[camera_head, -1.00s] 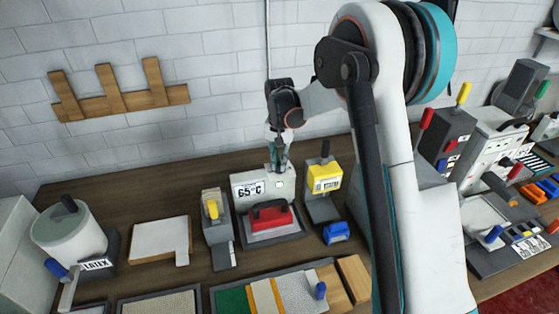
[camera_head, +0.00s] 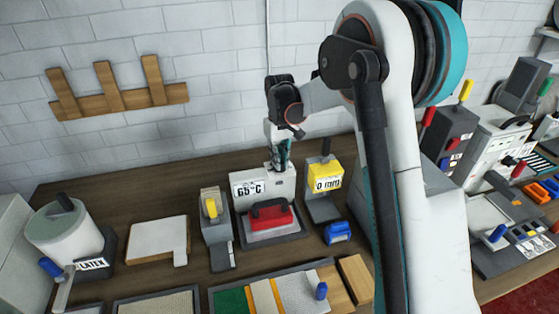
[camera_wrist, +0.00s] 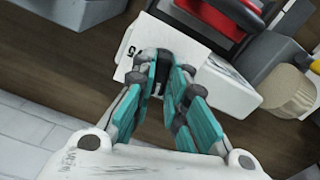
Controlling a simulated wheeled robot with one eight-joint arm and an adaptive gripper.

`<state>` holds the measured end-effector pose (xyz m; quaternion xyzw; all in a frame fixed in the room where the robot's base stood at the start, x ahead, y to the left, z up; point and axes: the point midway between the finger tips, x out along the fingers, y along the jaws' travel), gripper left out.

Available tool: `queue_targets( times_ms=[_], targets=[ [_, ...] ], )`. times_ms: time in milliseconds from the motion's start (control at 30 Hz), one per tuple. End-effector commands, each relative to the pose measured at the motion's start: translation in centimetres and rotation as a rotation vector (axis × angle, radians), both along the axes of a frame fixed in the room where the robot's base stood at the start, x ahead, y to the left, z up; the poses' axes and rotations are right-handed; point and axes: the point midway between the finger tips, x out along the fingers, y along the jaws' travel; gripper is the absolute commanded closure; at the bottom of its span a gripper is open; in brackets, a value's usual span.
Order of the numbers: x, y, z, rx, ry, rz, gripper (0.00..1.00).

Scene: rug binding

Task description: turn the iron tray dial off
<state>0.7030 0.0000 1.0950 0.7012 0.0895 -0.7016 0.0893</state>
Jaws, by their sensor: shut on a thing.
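The iron tray (camera_head: 286,233) sits at the middle of the bench with a red iron (camera_head: 268,219) on it. A pale box at its back has a "65°C" label (camera_head: 248,189). My gripper (camera_head: 277,166) points down at the top of this box, right of the label. In the wrist view my gripper (camera_wrist: 160,88) has its teal fingers close together around a small dark piece at the box. It is shut on this piece, which looks like the dial. The fingers hide most of the dial, so its setting cannot be read.
A yellow block marked "0 mm" (camera_head: 325,176) stands close to the right, and a grey stand with a yellow knob (camera_head: 211,208) to the left. A latex pot (camera_head: 65,235) is far left. Bare bench lies behind the white board (camera_head: 155,240).

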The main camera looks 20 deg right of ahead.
Motion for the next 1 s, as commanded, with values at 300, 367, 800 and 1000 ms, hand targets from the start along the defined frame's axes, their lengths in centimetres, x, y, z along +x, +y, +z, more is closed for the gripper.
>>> queue_targets(
  times_ms=[300, 367, 800, 1000],
  targets=[
    [0.02, 0.01, -0.01, 0.000, -0.001, 0.300, 1.00],
    [0.02, 0.00, 0.00, -0.001, -0.001, 0.357, 1.00],
    [0.04, -0.01, 0.05, 0.000, -0.001, 0.775, 1.00],
    [0.05, -0.01, 0.05, 0.000, -0.001, 0.960, 1.00]
  ],
)
